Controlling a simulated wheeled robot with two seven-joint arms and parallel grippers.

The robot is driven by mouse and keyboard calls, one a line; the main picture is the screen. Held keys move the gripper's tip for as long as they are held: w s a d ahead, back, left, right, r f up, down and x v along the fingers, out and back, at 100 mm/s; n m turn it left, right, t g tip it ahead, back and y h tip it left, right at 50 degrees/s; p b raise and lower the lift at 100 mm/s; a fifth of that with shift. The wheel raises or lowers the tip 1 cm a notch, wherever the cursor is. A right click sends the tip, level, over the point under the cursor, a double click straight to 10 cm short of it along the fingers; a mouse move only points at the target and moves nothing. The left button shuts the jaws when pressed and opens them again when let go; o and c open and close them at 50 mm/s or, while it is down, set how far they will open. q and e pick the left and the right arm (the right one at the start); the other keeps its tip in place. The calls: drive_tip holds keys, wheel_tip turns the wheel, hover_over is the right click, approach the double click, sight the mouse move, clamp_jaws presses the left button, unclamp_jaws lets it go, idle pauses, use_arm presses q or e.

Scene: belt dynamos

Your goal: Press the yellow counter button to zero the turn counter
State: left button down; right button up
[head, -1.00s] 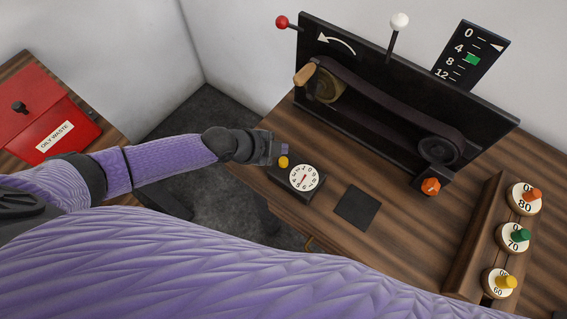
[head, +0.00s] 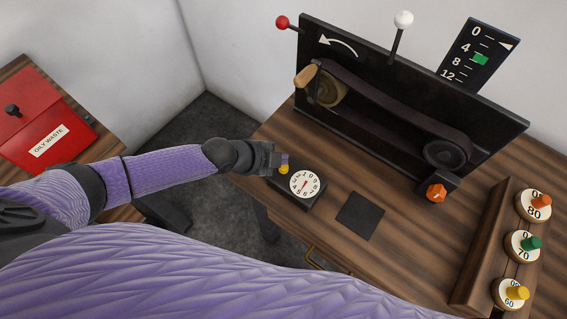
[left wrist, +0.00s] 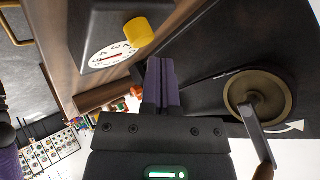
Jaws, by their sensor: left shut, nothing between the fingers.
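The yellow counter button (head: 284,170) sits at the left end of the dark counter box, beside the white turn counter dial (head: 305,183) with its red pointer. In the left wrist view the yellow button (left wrist: 139,32) stands above and left of my fingertips, with the dial (left wrist: 108,54) beside it. My left gripper (head: 284,159) is shut and empty, its purple fingertips at the button in the head view, partly overlapping it. In the left wrist view the fingers (left wrist: 161,66) show a small gap from the button; contact cannot be told. My right gripper is not in view.
The belt machine (head: 390,110) stands behind the counter, with a wooden crank handle (head: 306,75) near my left gripper. A dark square pad (head: 360,215) lies right of the counter. A rack with several knobbed weights (head: 530,246) is at right. A red oily-waste bin (head: 45,120) is at left.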

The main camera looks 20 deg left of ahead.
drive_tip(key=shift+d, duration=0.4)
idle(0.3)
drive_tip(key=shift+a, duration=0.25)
use_arm(q)
drive_tip(key=shift+f+b, duration=0.5)
drive_tip(key=shift+r, duration=0.1)
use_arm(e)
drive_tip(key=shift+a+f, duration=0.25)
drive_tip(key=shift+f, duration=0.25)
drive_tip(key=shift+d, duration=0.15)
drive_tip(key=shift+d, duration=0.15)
use_arm(q)
drive_tip(key=shift+f, duration=0.2)
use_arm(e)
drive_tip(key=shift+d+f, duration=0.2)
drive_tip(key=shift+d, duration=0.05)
